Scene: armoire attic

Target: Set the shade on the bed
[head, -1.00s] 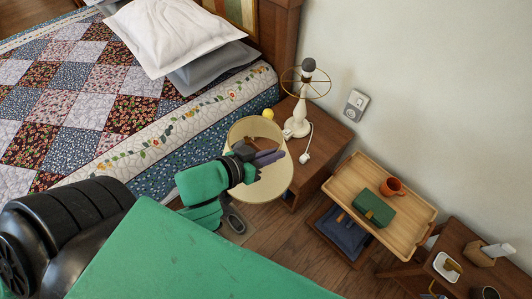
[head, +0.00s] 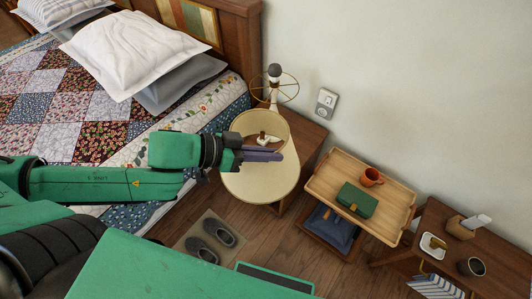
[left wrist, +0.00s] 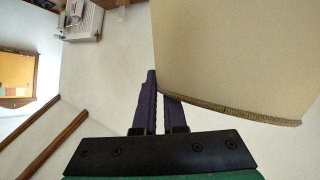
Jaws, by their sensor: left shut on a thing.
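The cream lampshade (head: 262,187) is held in the air, its round open end showing at the top. It is beside the bed and partly in front of the nightstand and lamp. My left gripper (head: 268,155) is shut on its wall near the rim. The left wrist view shows the fingers (left wrist: 160,98) at the edge of the shade (left wrist: 230,55). The bed (head: 62,118), with a patchwork quilt, fills the upper left of the head view. The bare lamp base (head: 275,92) with its wire ring stands behind the shade. My right gripper is not in view.
Pillows (head: 130,50) lie at the bed's head; the quilt's middle is clear. The nightstand (head: 306,140) stands beside the bed. A wooden tray table (head: 335,182) holds an orange mug and a green box. Slippers (head: 211,240) lie on a floor mat.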

